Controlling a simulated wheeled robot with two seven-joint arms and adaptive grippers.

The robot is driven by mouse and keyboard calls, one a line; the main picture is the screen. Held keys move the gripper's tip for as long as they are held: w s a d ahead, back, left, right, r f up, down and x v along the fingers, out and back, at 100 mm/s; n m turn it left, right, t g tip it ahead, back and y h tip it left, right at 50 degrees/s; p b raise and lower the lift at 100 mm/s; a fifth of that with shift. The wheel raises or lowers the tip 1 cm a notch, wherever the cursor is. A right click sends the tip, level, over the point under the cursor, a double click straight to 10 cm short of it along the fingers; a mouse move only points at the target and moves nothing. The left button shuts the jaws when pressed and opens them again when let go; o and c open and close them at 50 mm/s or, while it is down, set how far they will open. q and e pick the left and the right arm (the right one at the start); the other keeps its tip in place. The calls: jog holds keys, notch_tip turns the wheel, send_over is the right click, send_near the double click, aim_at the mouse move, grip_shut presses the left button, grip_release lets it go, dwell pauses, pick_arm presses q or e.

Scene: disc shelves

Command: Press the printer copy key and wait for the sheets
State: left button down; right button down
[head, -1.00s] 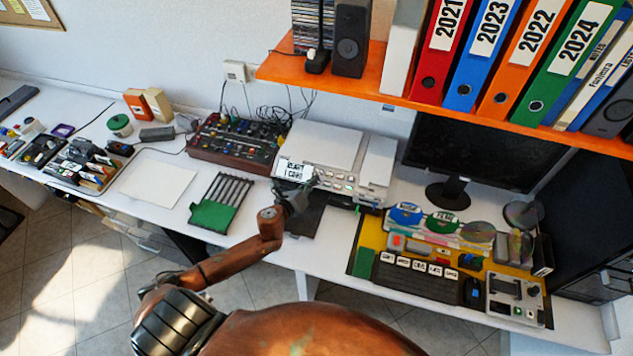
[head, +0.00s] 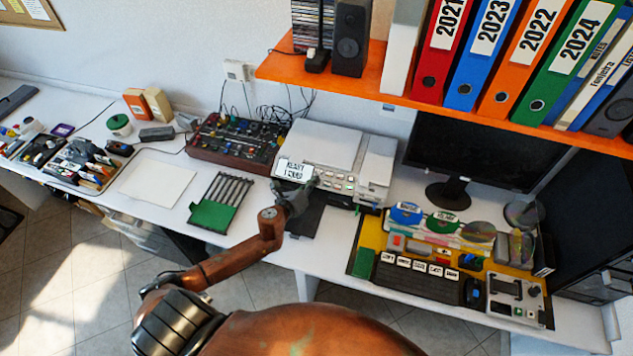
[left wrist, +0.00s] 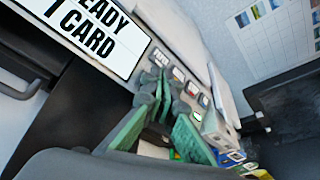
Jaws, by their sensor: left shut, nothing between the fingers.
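The white printer (head: 325,145) stands against the wall in the head view, with a row of small keys (head: 338,181) along its front. Its display card (head: 294,170) reads "READY 1 CARD"; part of it also shows in the left wrist view (left wrist: 88,32). My left gripper (head: 309,188) is shut and empty at the printer's front, just right of the display. In the left wrist view its greenish fingers (left wrist: 155,112) overlap the labelled keys (left wrist: 191,88); I cannot tell whether they touch one. The black tray (head: 306,220) below is partly hidden by my gripper; no sheet shows on it. My right gripper is out of view.
A mixer box (head: 235,140) stands left of the printer, and a green-ended rack (head: 215,215) lies in front of it. A yellow board (head: 372,238) with discs and a keyboard lies to the right. An orange shelf (head: 330,83) with binders overhangs the right side.

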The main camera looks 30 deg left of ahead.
pick_arm(q)
jog(key=shift+w+f, duration=0.2)
jog(key=shift+f, duration=0.1)
dwell(0.7)
jog(key=shift+r, duration=0.1)
jog(key=shift+s+r+p, duration=0.45)
jog(key=shift+r+p, duration=0.2)
